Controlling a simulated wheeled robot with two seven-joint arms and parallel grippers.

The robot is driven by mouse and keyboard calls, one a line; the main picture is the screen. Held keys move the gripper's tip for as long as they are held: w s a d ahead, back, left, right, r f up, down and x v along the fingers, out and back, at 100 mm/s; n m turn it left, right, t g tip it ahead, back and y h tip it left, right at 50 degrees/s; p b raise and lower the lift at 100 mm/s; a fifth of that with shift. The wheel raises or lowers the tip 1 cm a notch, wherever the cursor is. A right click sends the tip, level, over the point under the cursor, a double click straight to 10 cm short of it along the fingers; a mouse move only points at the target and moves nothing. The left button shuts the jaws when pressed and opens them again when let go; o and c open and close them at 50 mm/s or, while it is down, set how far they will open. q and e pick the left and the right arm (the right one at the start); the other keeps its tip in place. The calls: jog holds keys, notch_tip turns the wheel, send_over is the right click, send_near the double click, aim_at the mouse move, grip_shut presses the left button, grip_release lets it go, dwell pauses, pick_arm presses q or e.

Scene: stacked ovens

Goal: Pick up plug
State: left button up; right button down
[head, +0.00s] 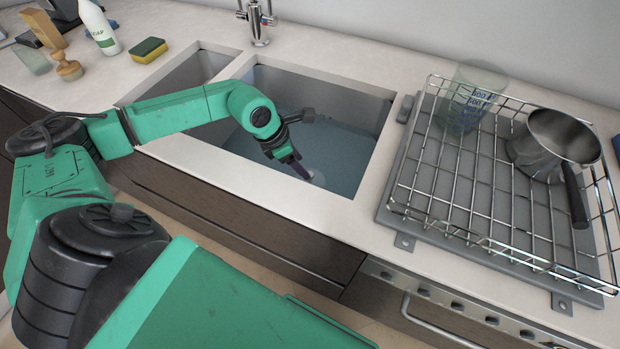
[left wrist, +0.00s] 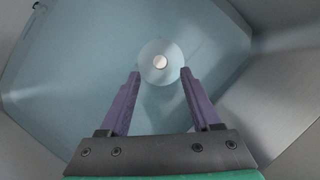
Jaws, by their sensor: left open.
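The plug shows in the left wrist view as a pale round disc (left wrist: 161,62) with a small light centre, on the floor of the sink. In the head view a light round part of the plug (head: 317,178) shows beside the fingertips. My left gripper (head: 300,170) reaches down into the larger sink basin (head: 345,150). In the left wrist view the left gripper (left wrist: 159,76) is open, with its two purple fingers apart on either side of the plug's lower part and nothing between them. I cannot tell whether the fingers touch it. My right gripper is not in view.
The basin holds bluish water, and its walls stand close around the gripper. A tap (head: 257,22) stands behind the sink. A wire rack (head: 450,190) with a saucepan (head: 555,138) and a measuring jug (head: 470,95) is to the right. A sponge (head: 149,49) and bottle (head: 100,28) stand left.

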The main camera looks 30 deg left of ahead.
pick_arm(q)
jog(key=p+x, duration=0.1)
jog(key=x, duration=0.4)
jog(key=shift+w+d+f, duration=0.1)
jog(key=shift+f, duration=0.05)
grip_shut()
notch_tip(320, 180, up, 20)
jog(key=b, duration=0.1)
